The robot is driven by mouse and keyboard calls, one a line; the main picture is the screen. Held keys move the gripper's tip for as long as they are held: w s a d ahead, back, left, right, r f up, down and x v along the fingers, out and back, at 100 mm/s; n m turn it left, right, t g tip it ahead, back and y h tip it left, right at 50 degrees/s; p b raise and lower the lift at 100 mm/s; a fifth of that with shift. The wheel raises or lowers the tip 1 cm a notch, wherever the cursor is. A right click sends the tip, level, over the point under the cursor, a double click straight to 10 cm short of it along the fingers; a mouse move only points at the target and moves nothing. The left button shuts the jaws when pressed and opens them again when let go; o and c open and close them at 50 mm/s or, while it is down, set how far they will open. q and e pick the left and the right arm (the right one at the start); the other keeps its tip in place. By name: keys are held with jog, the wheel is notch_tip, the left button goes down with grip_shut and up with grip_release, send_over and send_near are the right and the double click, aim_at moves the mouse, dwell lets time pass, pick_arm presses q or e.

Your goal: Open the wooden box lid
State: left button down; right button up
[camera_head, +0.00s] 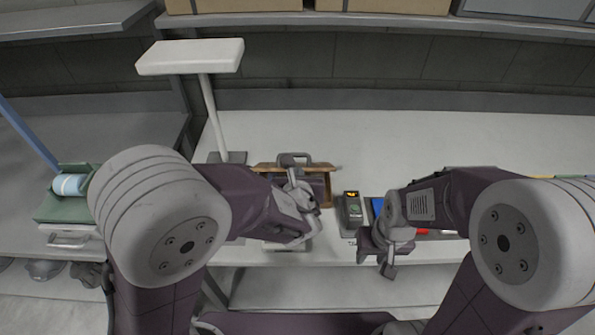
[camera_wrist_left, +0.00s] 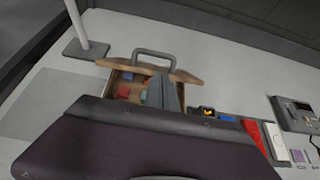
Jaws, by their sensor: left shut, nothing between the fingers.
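The wooden box (camera_head: 327,190) stands on the white table, mostly behind my left gripper in the head view. In the left wrist view the box (camera_wrist_left: 113,77) shows red, blue and green things inside, so its top is at least partly open. The wooden lid (camera_wrist_left: 187,77) appears as a narrow strip along the far side, with a grey handle (camera_wrist_left: 153,55) above it. The lid's exact angle is unclear. My left gripper (camera_head: 300,190) is shut and empty, with its fingers over the box. My right gripper (camera_head: 378,258) is by the front table edge, away from the box; its jaw gap is unclear.
A grey device with a small lit display (camera_head: 352,208) stands just right of the box. A white-topped stand (camera_head: 213,110) rises behind left. Blue and red items lie near my right gripper. The back right of the table is clear.

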pick_arm(q)
jog(key=x, duration=0.9)
jog(key=shift+a, duration=0.1)
pick_arm(e)
jog(key=shift+s+r, duration=0.2)
jog(key=shift+r, duration=0.1)
